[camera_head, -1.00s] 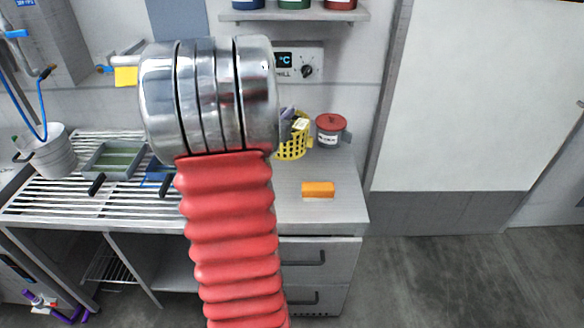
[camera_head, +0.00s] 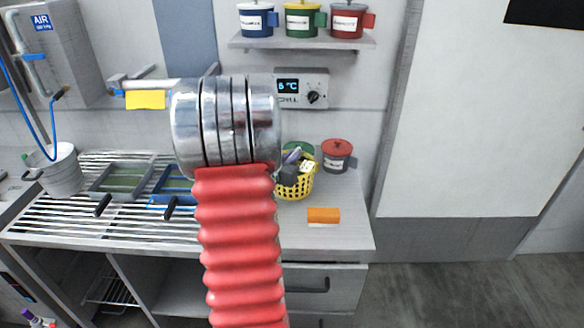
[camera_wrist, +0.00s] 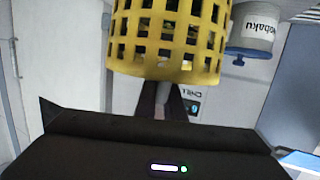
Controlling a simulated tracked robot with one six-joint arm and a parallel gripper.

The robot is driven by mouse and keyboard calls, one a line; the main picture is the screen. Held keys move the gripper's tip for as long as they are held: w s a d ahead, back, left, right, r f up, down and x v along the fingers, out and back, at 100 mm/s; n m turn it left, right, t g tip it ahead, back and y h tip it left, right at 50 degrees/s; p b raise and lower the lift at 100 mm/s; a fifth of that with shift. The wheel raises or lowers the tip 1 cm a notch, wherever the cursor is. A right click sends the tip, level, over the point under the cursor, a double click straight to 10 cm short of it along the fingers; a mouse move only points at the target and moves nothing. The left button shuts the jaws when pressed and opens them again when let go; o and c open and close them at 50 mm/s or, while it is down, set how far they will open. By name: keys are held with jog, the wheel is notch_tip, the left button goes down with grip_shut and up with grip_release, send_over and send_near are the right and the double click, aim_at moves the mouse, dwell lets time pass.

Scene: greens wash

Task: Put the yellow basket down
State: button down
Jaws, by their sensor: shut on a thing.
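The yellow basket (camera_head: 298,188) shows just right of my arm in the head view, over or on the right part of the grey counter (camera_head: 340,236). It is a round lattice basket with dark, purple and white-labelled things in its top. In the wrist view the basket (camera_wrist: 170,38) fills the top middle, close to the camera. My gripper (camera_wrist: 164,92) is shut on the basket; the jaws are partly hidden by it. In the head view my arm hides most of the gripper. I cannot tell whether the basket's bottom touches the counter.
An orange block (camera_head: 323,215) lies in front of the basket. A red-lidded grey pot (camera_head: 337,157) stands behind it to the right, and a green thing (camera_head: 302,149) just behind it. A slatted rack (camera_head: 75,225) with trays is at left. Several mugs sit on the shelf (camera_head: 300,41) above.

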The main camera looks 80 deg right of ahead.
jog(key=shift+f, duration=1.8)
jog(key=c, duration=1.8)
grip_release()
jog(key=shift+f, duration=0.15)
jog(key=shift+c, duration=0.2)
jog(key=v, duration=1.2)
